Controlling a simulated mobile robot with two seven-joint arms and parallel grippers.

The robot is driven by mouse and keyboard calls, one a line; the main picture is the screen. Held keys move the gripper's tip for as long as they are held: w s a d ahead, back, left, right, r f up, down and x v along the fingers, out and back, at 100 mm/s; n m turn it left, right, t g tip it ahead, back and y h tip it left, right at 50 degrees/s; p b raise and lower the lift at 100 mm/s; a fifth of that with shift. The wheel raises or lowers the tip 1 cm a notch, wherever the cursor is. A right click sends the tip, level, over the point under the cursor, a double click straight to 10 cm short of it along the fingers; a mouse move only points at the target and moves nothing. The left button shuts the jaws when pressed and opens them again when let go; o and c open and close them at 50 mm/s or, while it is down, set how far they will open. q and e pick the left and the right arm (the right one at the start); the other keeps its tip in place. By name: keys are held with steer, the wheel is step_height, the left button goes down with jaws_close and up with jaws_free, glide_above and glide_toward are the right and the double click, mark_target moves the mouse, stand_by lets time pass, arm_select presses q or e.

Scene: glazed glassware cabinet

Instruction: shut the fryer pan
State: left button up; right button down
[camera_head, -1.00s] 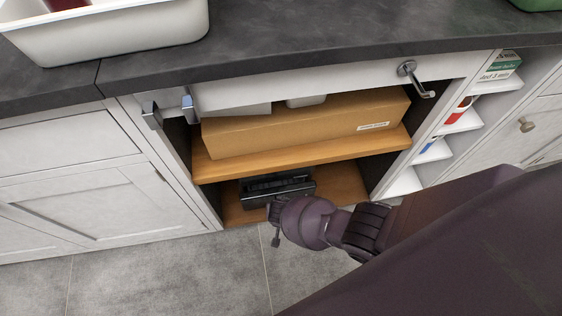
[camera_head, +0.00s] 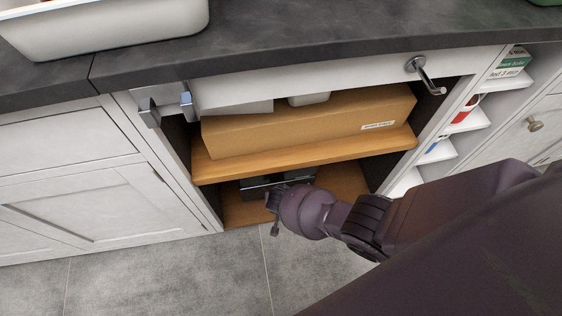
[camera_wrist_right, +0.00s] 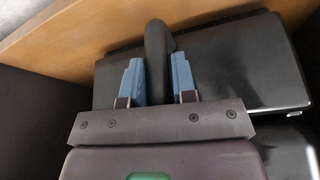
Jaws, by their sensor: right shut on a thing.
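The fryer (camera_head: 262,183) is a black appliance on the lowest shelf of the open cabinet, mostly hidden under the shelf above and behind my right arm. In the right wrist view its black handle (camera_wrist_right: 156,35) stands between the two blue fingers of my right gripper (camera_wrist_right: 157,66), which is shut on it. Glossy black surfaces (camera_wrist_right: 235,65) lie behind and to the right of the handle. In the head view my right gripper (camera_head: 273,212) is at the fryer's front, its fingers small and partly hidden. How far the pan stands out cannot be told. My left gripper is not in view.
A wooden shelf (camera_head: 300,153) with a cardboard box (camera_head: 300,128) lies just above the fryer. The cabinet's side walls are close on both sides. White side shelves (camera_head: 462,123) hold small items at the right. The tiled floor (camera_head: 160,275) in front is clear.

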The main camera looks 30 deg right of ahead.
steer(key=shift+w+d, duration=0.15)
steer(key=shift+d, duration=0.1)
steer(key=c, duration=1)
jaws_free()
steer(key=shift+o, duration=0.2)
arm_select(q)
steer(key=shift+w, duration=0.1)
arm_select(e)
steer(key=shift+a, duration=0.1)
steer(key=shift+r, duration=0.25)
arm_select(q)
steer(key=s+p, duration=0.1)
steer(key=p, duration=0.2)
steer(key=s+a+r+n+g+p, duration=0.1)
steer(key=p, duration=0.2)
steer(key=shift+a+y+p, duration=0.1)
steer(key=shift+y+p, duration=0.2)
steer(key=shift+p, duration=0.05)
arm_select(e)
steer(key=v, duration=1)
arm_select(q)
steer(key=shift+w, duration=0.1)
arm_select(e)
steer(key=shift+r, duration=0.15)
